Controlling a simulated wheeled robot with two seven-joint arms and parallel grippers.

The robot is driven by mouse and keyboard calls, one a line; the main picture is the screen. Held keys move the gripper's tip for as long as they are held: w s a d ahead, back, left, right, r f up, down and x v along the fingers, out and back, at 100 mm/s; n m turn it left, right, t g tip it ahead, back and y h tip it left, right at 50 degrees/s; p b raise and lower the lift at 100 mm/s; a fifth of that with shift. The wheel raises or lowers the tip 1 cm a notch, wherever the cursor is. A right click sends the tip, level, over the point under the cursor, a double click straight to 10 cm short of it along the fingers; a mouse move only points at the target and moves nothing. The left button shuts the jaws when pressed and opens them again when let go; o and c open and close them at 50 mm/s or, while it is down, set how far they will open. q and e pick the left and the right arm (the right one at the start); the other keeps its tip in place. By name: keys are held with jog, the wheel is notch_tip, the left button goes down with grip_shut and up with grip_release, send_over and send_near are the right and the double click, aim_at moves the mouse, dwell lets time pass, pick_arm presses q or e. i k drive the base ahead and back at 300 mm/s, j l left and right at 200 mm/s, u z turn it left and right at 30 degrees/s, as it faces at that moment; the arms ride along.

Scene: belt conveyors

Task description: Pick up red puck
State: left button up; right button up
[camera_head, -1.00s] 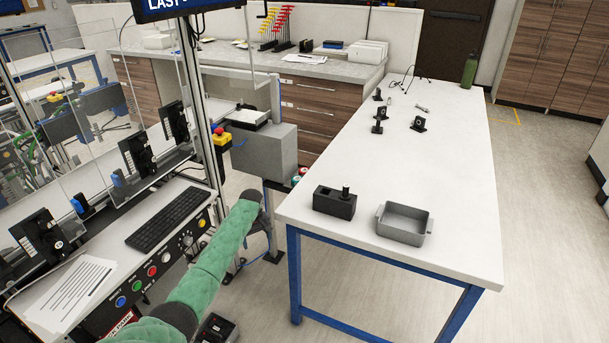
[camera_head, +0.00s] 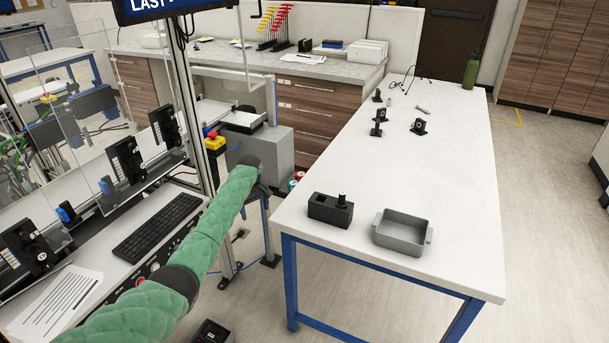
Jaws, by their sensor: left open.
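My left arm in its green sleeve comes in from the bottom left. Its dark end, with my left gripper (camera_head: 252,162), is in front of a grey box-shaped unit (camera_head: 278,150) left of the white table. The gripper is open, but its fingers are small and hard to make out. No red puck can be clearly made out. A small red and white round thing (camera_head: 299,175) shows between the grey unit and the table's edge, partly hidden; I cannot tell whether it is the puck. My right gripper is out of view.
The white table (camera_head: 455,200) holds a black block with a peg (camera_head: 330,210), a grey bin (camera_head: 402,232), small black parts and a green bottle (camera_head: 470,72). A keyboard (camera_head: 157,228) and a red-yellow emergency stop (camera_head: 215,142) are at the left. The table's middle is clear.

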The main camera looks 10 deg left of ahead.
aim_at(299, 174)
jog(key=i+l, duration=0.25)
jog(key=i, duration=0.15)
jog(key=i+l, duration=0.2)
jog(key=i, duration=0.25)
jog(key=i+l, duration=0.25)
jog(key=i, duration=0.15)
